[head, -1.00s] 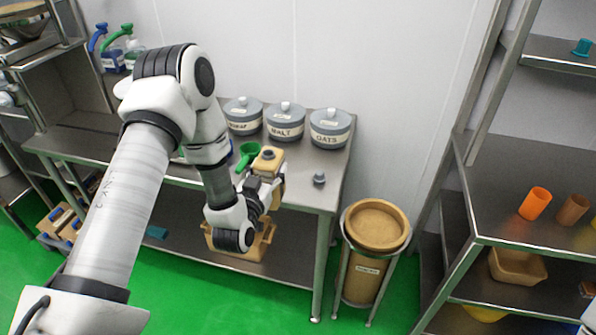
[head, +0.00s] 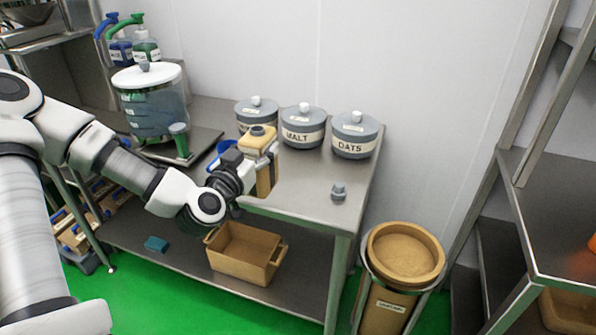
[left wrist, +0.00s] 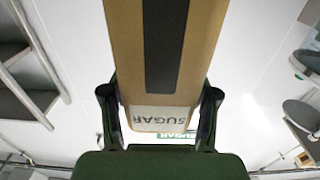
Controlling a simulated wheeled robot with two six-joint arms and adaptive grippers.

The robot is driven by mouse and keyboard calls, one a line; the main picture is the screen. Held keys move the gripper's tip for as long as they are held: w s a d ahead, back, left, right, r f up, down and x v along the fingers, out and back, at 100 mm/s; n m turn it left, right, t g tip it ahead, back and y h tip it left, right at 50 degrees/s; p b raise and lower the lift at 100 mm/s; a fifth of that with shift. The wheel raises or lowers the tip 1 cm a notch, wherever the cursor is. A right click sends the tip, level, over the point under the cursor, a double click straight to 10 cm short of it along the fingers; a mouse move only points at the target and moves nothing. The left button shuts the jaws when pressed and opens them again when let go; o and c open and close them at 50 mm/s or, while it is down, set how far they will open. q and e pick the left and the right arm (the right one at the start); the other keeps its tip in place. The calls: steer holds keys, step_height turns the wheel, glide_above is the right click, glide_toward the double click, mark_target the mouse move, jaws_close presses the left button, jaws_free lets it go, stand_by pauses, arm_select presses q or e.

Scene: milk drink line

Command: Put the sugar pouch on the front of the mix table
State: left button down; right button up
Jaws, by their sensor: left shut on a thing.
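The sugar pouch (head: 262,143) is tan with a dark round cap on top. My left gripper (head: 262,165) is shut on it and holds it upright near the front edge of the steel mix table (head: 300,195). I cannot tell whether its base touches the table. In the left wrist view the pouch (left wrist: 200,40) sits between both fingers, with its SUGAR label upside down and a dark stripe along it. My right gripper does not show.
Several grey canisters, including MALT (head: 303,133) and OATS (head: 355,142), stand at the back. A clear lidded vessel (head: 150,100) is at left. A small grey piece (head: 338,192) lies front right. A tan crate (head: 243,258) sits on the lower shelf. A bin (head: 400,275) stands right.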

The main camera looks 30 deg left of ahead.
arm_select(q)
steer(key=w+d+f+b, duration=0.3)
steer(key=w+b, duration=0.4)
steer(key=w, duration=0.3)
steer(key=shift+w+f, duration=0.35)
steer(key=shift+f, duration=0.3)
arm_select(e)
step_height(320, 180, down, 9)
arm_select(q)
steer(key=shift+d, duration=0.1)
steer(key=shift+f, duration=0.15)
steer(key=shift+c, duration=1.4)
jaws_free()
